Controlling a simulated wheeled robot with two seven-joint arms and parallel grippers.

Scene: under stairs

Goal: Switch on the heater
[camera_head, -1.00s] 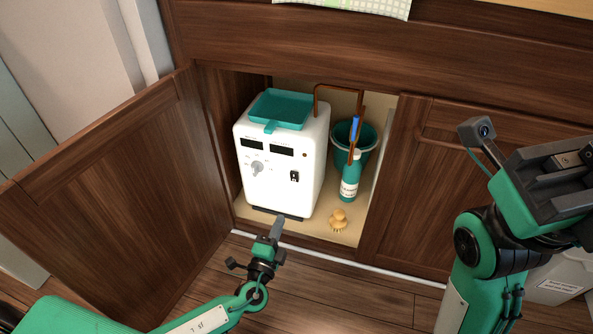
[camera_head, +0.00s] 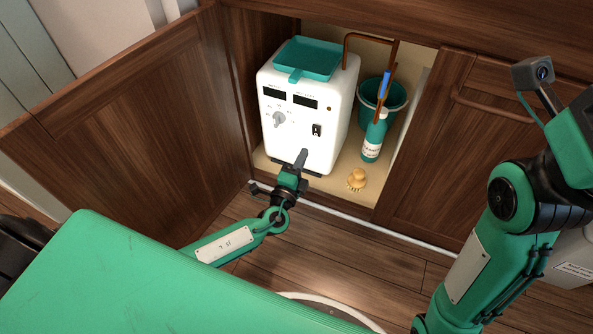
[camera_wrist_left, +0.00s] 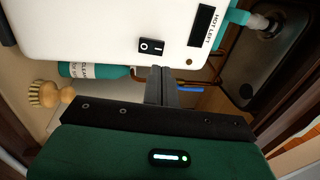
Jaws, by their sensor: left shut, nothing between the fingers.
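The heater (camera_head: 330,85) is a white box with two dark displays, a grey knob (camera_head: 279,119) and a black rocker switch (camera_head: 317,130) on its front. It stands inside the open cabinet. The switch also shows in the left wrist view (camera_wrist_left: 151,46), marked with a circle and a line. My left gripper (camera_head: 303,157) is shut and empty in front of the heater's lower front, below the switch. In the left wrist view its fingertips (camera_wrist_left: 161,70) are close to the switch. I cannot tell whether they touch the heater. My right arm is at the right; its fingers are out of view.
A teal tray (camera_head: 311,57) lies on the heater. A teal bottle (camera_head: 374,141), a teal bucket (camera_head: 396,99) and a wooden brush (camera_head: 357,180) are to its right. The open door (camera_head: 140,130) bounds the left side. A copper pipe (camera_head: 370,37) runs behind.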

